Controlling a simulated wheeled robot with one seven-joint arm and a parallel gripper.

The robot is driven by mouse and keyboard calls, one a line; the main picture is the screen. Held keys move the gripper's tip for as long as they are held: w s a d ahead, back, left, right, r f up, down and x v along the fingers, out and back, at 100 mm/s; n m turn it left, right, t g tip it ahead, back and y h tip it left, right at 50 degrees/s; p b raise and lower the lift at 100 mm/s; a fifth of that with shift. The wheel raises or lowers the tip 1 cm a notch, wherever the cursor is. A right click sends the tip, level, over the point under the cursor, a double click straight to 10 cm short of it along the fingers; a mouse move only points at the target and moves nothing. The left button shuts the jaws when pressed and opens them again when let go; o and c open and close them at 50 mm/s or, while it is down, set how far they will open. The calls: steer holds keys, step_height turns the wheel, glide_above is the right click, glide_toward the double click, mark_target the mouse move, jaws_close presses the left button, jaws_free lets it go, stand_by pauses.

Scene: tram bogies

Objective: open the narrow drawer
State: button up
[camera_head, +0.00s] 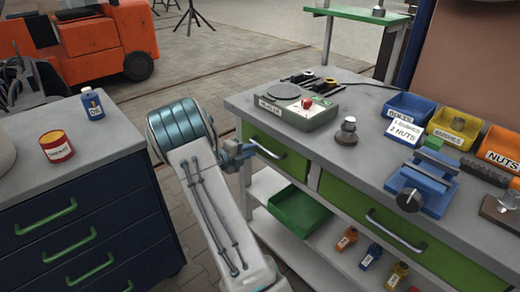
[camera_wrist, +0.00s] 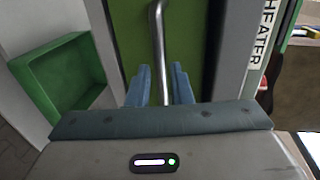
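The narrow drawer (camera_head: 276,147) has a green front and sits at the left end of the workbench; it looks closed. Its curved metal handle (camera_head: 262,148) also shows in the wrist view (camera_wrist: 157,40), running down the picture. My gripper (camera_head: 246,150) is at the drawer front, by the left part of the handle. In the wrist view my gripper (camera_wrist: 162,88) has its two blue fingers apart, one on each side of the handle bar, with a gap showing on both sides. The exact depth of the bar between the fingertips is hard to tell.
A wide green drawer (camera_head: 430,245) is to the right. A green bin (camera_head: 299,211) and small bottles stand on the shelf below. The heater (camera_head: 293,106) is on the benchtop above. A dark drawer cabinet (camera_head: 70,225) stands left of my arm. An orange vehicle is behind.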

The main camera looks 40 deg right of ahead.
mark_target(260, 146)
steer(key=x, duration=0.5)
steer(key=shift+w+d, duration=0.1)
jaws_close()
